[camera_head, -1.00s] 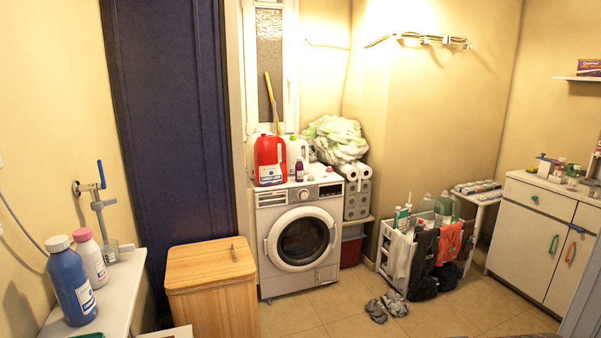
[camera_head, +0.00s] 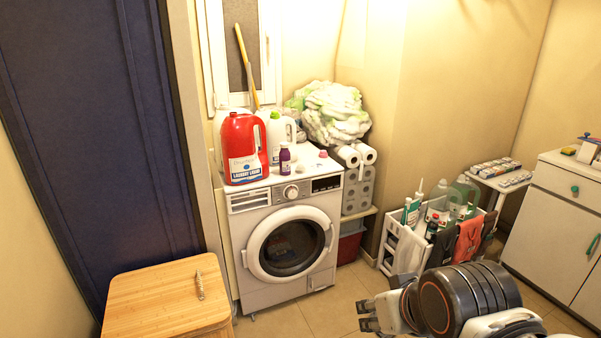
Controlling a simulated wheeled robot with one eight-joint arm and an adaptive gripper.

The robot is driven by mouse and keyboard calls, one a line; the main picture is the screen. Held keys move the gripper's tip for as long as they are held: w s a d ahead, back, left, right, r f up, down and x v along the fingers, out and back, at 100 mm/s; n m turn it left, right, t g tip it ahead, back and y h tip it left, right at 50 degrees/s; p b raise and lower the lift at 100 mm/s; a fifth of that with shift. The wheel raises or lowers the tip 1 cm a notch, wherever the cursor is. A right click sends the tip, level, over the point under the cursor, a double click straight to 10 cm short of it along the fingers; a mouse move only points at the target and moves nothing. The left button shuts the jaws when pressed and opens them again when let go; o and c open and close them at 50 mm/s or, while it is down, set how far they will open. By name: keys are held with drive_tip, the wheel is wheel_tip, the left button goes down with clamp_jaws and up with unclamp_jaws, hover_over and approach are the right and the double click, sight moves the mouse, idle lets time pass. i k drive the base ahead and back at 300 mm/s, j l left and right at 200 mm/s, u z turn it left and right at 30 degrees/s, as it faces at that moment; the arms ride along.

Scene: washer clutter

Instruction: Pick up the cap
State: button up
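A small pinkish cap (camera_head: 323,154) appears to lie on top of the white washing machine (camera_head: 306,186), toward its back right; it is too small to make out in detail. My gripper (camera_head: 367,315) is at the bottom of the view, in front of the washer and lower than its top, pointing left. Its two dark fingertips show apart with nothing between them. It is well away from the cap.
A red detergent jug (camera_head: 245,148), a small purple bottle (camera_head: 285,159) and a white jug (camera_head: 280,135) stand left of the cap. A bulky bag (camera_head: 332,112) and paper rolls (camera_head: 357,155) are behind and right. A wooden hamper (camera_head: 160,295) stands front left.

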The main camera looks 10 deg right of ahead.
sight(299, 169)
drive_tip(key=i+u, duration=0.15)
drive_tip(key=i, duration=0.4)
drive_tip(key=i+l+u, duration=0.15)
drive_tip(key=i, duration=0.35)
drive_tip(key=i+l+u, duration=0.15)
drive_tip(key=i, duration=0.4)
drive_tip(key=i+l+u, duration=0.15)
drive_tip(key=i, duration=0.35)
drive_tip(key=i+l+z, duration=0.15)
drive_tip(key=i+j, duration=0.05)
drive_tip(key=i, duration=0.05)
